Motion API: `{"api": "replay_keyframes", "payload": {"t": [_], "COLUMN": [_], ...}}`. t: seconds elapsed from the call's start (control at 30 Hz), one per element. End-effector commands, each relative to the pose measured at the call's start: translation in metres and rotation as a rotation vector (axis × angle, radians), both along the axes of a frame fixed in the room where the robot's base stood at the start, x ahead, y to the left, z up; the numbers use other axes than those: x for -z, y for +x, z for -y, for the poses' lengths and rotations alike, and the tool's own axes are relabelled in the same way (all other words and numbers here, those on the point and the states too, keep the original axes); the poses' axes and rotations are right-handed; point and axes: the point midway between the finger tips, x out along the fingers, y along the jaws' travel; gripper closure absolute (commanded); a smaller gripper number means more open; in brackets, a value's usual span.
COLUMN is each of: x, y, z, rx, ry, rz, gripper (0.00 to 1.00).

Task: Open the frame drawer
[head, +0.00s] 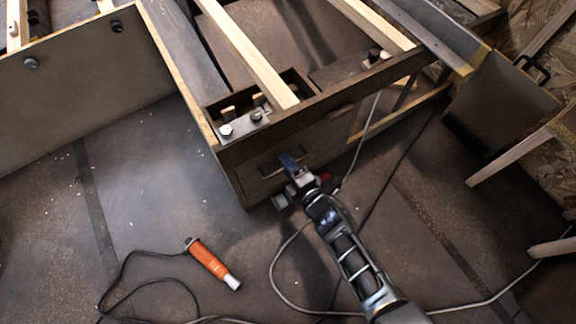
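The frame drawer (253,180) is a dark front panel low in the corner of the wooden frame, and it looks closed. A dark bar handle (268,171) runs across its front. My gripper (290,163) reaches up from the lower right, with its tip at the right part of this handle. The gripper hides part of the handle and the drawer's right side. From this view I cannot tell whether the fingers are around the handle or only beside it, nor whether they are open or shut.
An orange tool (212,263) with a black cord lies on the floor. A grey cable (281,287) loops across the floor near my arm. A wooden stool or trestle (510,158) stands at the right.

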Motion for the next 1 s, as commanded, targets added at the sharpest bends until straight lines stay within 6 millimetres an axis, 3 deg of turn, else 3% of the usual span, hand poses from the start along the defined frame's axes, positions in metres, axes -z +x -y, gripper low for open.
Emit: {"api": "replay_keyframes", "payload": {"t": [0.2,0.57,1.0], "x": [-0.0003,-0.0003,-0.0002], "y": [-0.0001,-0.0002,-0.0006], "z": [-0.0001,0.0001,0.0005], "rx": [0.0,0.0,0.001], "ry": [0.0,0.001,0.001], "rz": [0.0,-0.001,0.0], "gripper": [0.66,1.0,1.0]}}
